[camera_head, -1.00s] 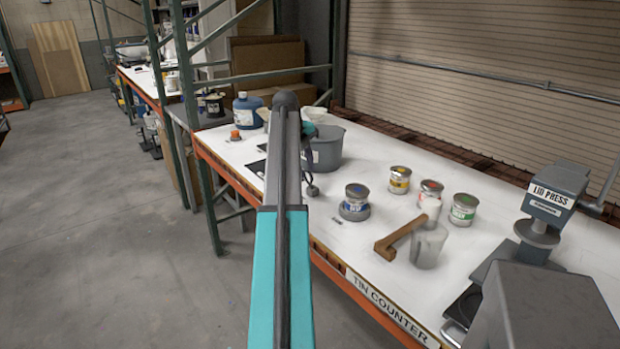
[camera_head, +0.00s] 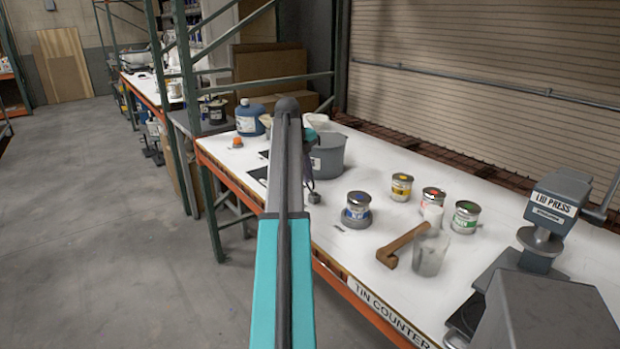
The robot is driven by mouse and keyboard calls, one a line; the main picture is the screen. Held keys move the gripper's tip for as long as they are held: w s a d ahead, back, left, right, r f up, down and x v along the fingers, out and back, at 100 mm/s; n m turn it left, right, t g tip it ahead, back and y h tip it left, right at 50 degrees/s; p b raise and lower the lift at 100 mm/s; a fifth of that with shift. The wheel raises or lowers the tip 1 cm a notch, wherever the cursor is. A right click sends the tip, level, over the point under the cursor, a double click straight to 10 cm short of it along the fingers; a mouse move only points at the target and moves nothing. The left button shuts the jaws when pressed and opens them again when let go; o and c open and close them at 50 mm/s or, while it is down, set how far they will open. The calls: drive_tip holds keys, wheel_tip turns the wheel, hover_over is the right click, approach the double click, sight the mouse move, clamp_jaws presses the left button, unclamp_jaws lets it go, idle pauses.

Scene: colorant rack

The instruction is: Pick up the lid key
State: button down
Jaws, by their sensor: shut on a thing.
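My gripper (camera_head: 309,180) is mostly hidden behind my own arm. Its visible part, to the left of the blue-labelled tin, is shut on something. A small dark grey piece (camera_head: 314,197) shows at its lower end, low over the white counter, and may be part of the lid key. The rest of the key cannot be made out. Whether the piece touches the counter cannot be told.
The blue-labelled tin (camera_head: 357,207) stands just right of my gripper, with the grey bucket (camera_head: 328,155) behind.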

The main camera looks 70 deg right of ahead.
drive_tip(key=shift+r, duration=0.15)
drive_tip(key=shift+r+b, duration=0.4)
drive_tip(key=shift+r, duration=1.05)
drive_tip(key=w+a+r+b, duration=0.1)
drive_tip(key=w+a, duration=0.2)
drive_tip(key=a, duration=0.4)
drive_tip(key=w+a+b, duration=0.1)
drive_tip(key=w+a, duration=0.1)
drive_tip(key=a, duration=0.6)
drive_tip(key=shift+w+r, duration=0.35)
drive_tip(key=shift+w, duration=0.05)
